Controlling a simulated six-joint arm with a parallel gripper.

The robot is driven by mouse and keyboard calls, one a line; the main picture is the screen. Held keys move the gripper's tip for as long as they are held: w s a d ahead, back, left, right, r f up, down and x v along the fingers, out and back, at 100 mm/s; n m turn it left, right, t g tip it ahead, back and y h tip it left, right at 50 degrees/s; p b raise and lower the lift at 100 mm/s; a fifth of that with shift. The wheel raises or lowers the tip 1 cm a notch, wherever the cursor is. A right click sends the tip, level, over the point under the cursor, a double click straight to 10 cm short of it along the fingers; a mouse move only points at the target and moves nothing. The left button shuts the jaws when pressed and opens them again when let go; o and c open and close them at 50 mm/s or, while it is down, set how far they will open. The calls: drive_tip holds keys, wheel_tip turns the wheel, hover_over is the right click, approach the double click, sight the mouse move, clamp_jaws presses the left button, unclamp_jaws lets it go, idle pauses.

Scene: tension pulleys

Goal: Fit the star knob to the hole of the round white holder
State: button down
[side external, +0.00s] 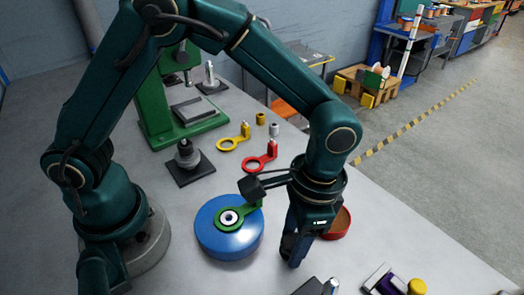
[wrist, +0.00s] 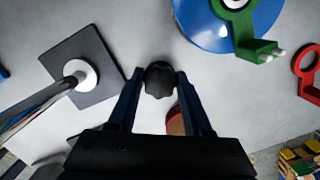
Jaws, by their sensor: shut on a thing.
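My gripper (wrist: 160,78) is shut on a black star knob (wrist: 160,82), held between its fingertips with its lobed face towards the wrist camera. In the side view my gripper (side external: 292,252) points down over the grey table, right of the blue disc, and the knob cannot be made out there. In the wrist view a round white piece (wrist: 86,72) sits on a dark square plate, left of the knob and apart from it, with a metal post rising from it. A white ring with a dark centre (side external: 229,217) shows on the blue disc. I cannot tell which is the holder.
The blue disc (side external: 228,243) carries a green arm (side external: 247,215). Red (side external: 258,163) and yellow (side external: 231,143) ring tools lie farther back. The dark plate (side external: 309,288) and purple-and-yellow items are near the front edge.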

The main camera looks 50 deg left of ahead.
drive_tip(key=shift+c, duration=1.2)
unclamp_jaws()
drive_tip(key=shift+w+d+r, duration=0.1)
drive_tip(key=shift+w+r, duration=0.05)
drive_tip(key=shift+r, duration=1.15)
drive_tip(key=shift+w+d+r, duration=0.1)
drive_tip(key=shift+r, duration=1.15)
drive_tip(key=shift+a, duration=0.1)
